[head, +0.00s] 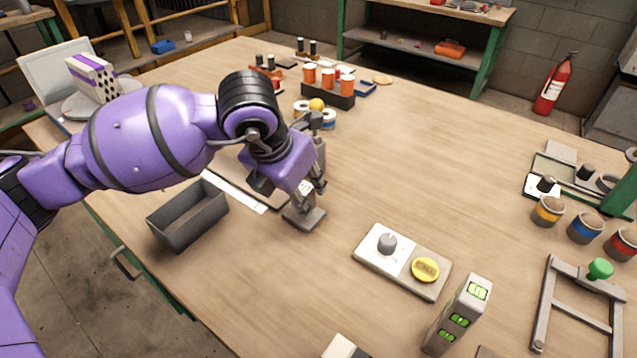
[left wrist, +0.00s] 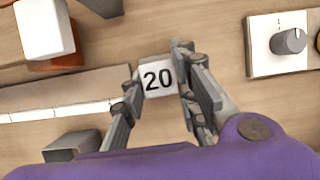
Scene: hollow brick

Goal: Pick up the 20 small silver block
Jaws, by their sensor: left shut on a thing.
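The small silver block, marked with a black "20", sits between the fingertips of my left gripper in the left wrist view (left wrist: 158,77). In the head view my left gripper (head: 311,200) points down over the table, left of the middle. The gripper is shut on the block. I cannot tell whether the block touches the table. My right gripper is not in view.
An empty grey bin (head: 188,215) stands left of the gripper. A panel with a knob and yellow button (head: 425,269) lies to the right. Orange bottles (head: 327,78) in a dark rack stand behind. The middle right of the wooden table (head: 440,160) is clear.

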